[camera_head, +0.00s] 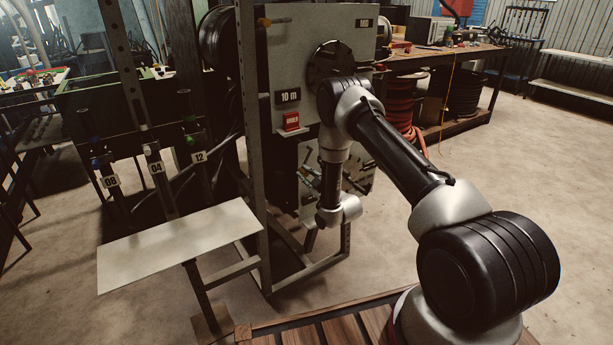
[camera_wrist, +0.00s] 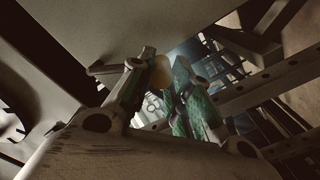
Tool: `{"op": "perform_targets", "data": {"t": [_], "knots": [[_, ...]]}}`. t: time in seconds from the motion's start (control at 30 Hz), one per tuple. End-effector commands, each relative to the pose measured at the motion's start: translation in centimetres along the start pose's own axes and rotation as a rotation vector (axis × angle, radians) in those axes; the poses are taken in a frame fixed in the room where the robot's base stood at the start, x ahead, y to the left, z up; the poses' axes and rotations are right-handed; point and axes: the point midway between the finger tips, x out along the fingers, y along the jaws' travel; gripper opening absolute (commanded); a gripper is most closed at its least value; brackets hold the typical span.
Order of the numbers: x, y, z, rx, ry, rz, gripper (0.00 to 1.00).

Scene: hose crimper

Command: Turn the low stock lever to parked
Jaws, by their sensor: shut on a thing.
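In the wrist view, the two fingers of my gripper (camera_wrist: 160,88) come up from the bottom, close under a pale panel. They are shut on a small tan rounded piece (camera_wrist: 160,72), which looks like the knob of the low stock lever. The fingers hide most of it, so I cannot read the lever's angle. In the head view my arm reaches down in front of the grey crimper cabinet (camera_head: 295,60). My fingers are not clear there, and I cannot make out the lever or its parked mark.
A metal upright (camera_head: 251,150) stands left of my wrist. A pale shelf plate (camera_head: 180,243) juts out at left, below the tags 08, 04 and 12. A red box (camera_head: 291,121) sits on the cabinet front.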

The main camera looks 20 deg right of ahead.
Motion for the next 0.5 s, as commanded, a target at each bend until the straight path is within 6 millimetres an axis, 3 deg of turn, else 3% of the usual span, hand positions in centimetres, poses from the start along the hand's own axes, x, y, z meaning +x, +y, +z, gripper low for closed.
{"op": "perform_targets", "data": {"t": [0.07, 0.1, 0.2, 0.5], "knots": [[-0.15, -0.13, 0.24, 0.002, -0.007, -0.003, 0.00], [-0.15, -0.14, 0.24, 0.002, -0.007, -0.003, 0.21], [-0.13, -0.12, 0.20, 0.002, -0.006, -0.003, 0.40], [-0.10, -0.06, 0.09, 0.001, -0.003, -0.001, 0.41]]}}
